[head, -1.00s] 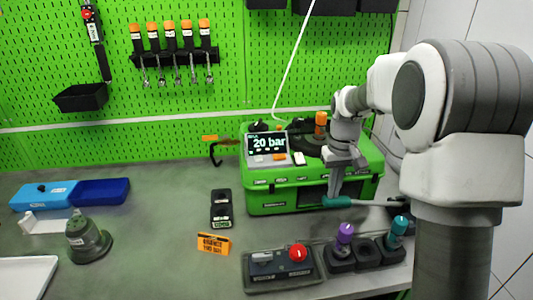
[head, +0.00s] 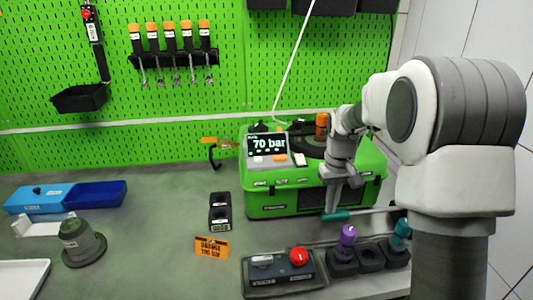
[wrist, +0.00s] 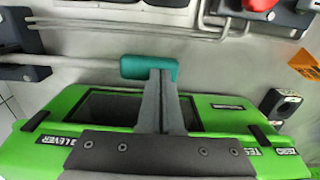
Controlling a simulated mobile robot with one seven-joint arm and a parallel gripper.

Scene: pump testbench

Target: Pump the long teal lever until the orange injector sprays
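The long lever's teal handle (head: 335,216) is low in front of the green test bench (head: 285,208), its rod running right. In the wrist view the teal handle (wrist: 148,67) lies across my fingertips. My gripper (head: 335,208) is above the handle, its fingers close together with tips at it; in the wrist view the fingers (wrist: 161,80) look shut and pressed against the handle, not around it. An orange-topped part, likely the injector (head: 321,122), stands on the bench, partly behind my arm; no spray shows. The display (head: 267,144) reads 70 bar.
An orange sign (head: 211,247) reads "ORANGE" and what looks like 190 bar. A panel with a red knob (head: 299,257), a purple-topped part (head: 348,236) and a teal-topped part (head: 399,232) stand in front of the bench.

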